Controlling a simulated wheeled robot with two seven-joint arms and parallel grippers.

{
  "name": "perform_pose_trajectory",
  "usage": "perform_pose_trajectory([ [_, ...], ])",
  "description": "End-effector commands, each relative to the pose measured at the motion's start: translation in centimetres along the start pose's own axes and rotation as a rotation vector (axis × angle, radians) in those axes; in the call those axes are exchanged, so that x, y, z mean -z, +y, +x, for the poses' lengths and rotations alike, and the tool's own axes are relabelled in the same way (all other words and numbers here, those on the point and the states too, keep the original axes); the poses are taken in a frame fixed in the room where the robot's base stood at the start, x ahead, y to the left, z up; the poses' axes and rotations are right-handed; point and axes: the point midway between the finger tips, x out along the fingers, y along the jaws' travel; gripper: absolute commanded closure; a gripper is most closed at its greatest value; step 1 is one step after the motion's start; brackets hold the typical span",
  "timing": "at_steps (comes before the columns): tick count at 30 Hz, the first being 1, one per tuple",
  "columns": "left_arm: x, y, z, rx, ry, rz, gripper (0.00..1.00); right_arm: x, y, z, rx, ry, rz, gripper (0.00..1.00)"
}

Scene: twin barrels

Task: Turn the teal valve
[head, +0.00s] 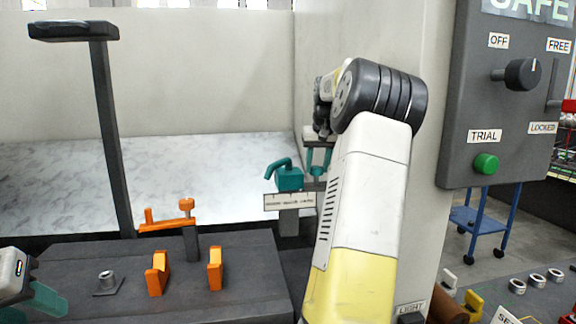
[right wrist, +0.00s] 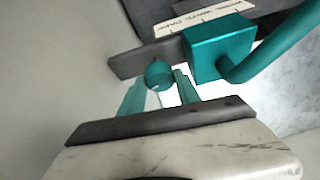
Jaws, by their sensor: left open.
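The teal valve (head: 290,179) has a block body with a bent spout and sits on a grey bar in the middle of the head view. Its round teal knob (head: 318,171) is beside the body on the right. In the right wrist view the valve body (right wrist: 219,46) and knob (right wrist: 160,75) are close. My right gripper (head: 319,158) has its teal fingers on either side of the knob; they also show in the right wrist view (right wrist: 160,88). I cannot tell whether they press on it. My left gripper (head: 32,303) is open at the lower left, far from the valve.
A labelled plate (head: 290,202) is fixed below the valve body. An orange valve (head: 168,217) and two orange brackets (head: 215,270) are on the dark bench (head: 225,298) to the left. A dark post (head: 110,140) rises there. A grey control panel (head: 500,110) stands at right.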

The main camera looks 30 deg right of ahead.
Motion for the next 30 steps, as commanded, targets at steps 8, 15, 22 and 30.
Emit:
perform_pose_trajectory([
  [8, 0.00, 0.00, 0.00, 0.000, 0.000, 0.000, 0.59, 0.00, -0.09, -0.02, -0.003, 0.000, 0.008, 1.00],
  [15, 0.00, 0.00, 0.00, 0.000, 0.000, 0.000, 0.59, 0.01, -0.49, 0.02, -0.075, 0.002, 0.177, 1.00],
  [22, 0.00, 0.00, 0.00, 0.000, 0.000, 0.000, 0.59, 0.02, -0.45, 0.06, -0.142, 0.007, 0.344, 1.00],
  [30, 0.00, 0.00, 0.00, 0.000, 0.000, 0.000, 0.59, 0.00, -0.29, 0.05, -0.154, 0.009, 0.374, 1.00],
])
